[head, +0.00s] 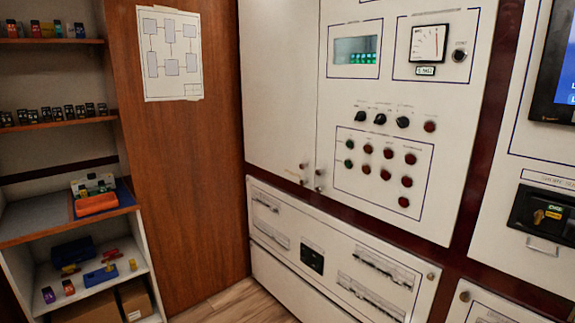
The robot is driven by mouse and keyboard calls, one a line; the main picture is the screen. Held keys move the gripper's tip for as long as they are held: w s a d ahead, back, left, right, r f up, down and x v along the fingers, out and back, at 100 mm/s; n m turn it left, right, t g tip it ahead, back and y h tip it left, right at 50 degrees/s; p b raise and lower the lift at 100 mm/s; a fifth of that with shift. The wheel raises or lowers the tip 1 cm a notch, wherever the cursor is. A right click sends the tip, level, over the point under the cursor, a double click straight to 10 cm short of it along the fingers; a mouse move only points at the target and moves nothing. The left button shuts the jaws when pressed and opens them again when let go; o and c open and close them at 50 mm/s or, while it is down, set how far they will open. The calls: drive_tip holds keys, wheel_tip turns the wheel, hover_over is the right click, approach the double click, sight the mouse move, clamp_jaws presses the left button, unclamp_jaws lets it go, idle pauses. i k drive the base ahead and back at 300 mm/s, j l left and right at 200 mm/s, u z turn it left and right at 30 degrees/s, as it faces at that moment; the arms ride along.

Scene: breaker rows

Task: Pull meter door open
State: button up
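The white cabinet door with the analog meter (428,43) fills the upper middle of the head view. This meter door (345,100) looks shut, lying flush beside a plain white door (280,80) on its left. Small round knobs (319,188) sit near the lower seam between the two doors; I cannot tell for certain which knob belongs to which door. The meter door also carries a small green-lit display (356,50), a row of dark knobs (380,118) and a framed group of red and green buttons (387,153). My gripper is not in view.
Below is a white lower panel (290,285) with train drawings and a round knob. At right are a dark screen (560,60) and a black box with a handle (541,214). Shelves (55,130) with small parts stand at left. A little wooden floor (240,303) is clear.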

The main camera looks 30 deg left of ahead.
sight(416, 75)
drive_tip(key=i+j+u, duration=0.15)
drive_tip(key=i+u, duration=0.55)
drive_tip(key=i, duration=0.15)
drive_tip(key=i+l+u, duration=0.1)
drive_tip(key=i+u, duration=0.25)
drive_tip(key=i, duration=0.05)
